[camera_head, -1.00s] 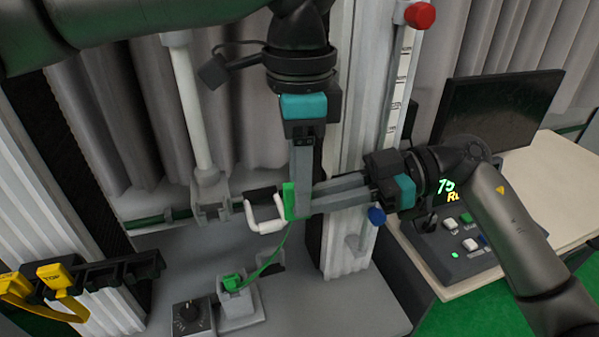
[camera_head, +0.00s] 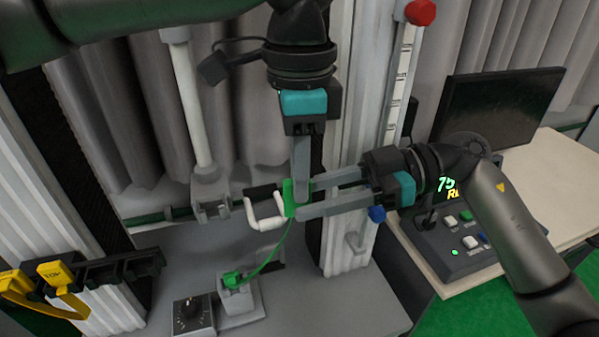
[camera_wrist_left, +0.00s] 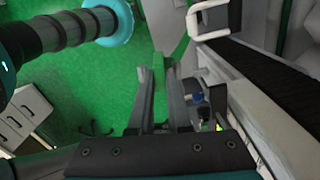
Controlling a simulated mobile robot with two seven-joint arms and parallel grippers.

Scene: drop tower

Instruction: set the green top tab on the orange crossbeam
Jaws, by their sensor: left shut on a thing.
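A green piece (camera_head: 289,197), the likely green tab, is held upright near the middle of the head view, beside a white hook-shaped part (camera_head: 265,222). My left gripper (camera_head: 300,198) comes down from above and is shut on it. The green piece also shows between the fingertips in the left wrist view (camera_wrist_left: 158,72). My right gripper (camera_head: 306,197) reaches in from the right, its fingers spread apart above and below around the same spot. A thin green cord (camera_head: 268,263) hangs from the piece. I see no clearly orange crossbeam.
The cord runs to a green plug (camera_head: 232,280) on a grey block, next to a black knob box (camera_head: 192,315). A yellow part (camera_head: 56,273) sits on a black rack at left. A white column, a monitor (camera_head: 497,108) and a button console (camera_head: 465,240) stand at right.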

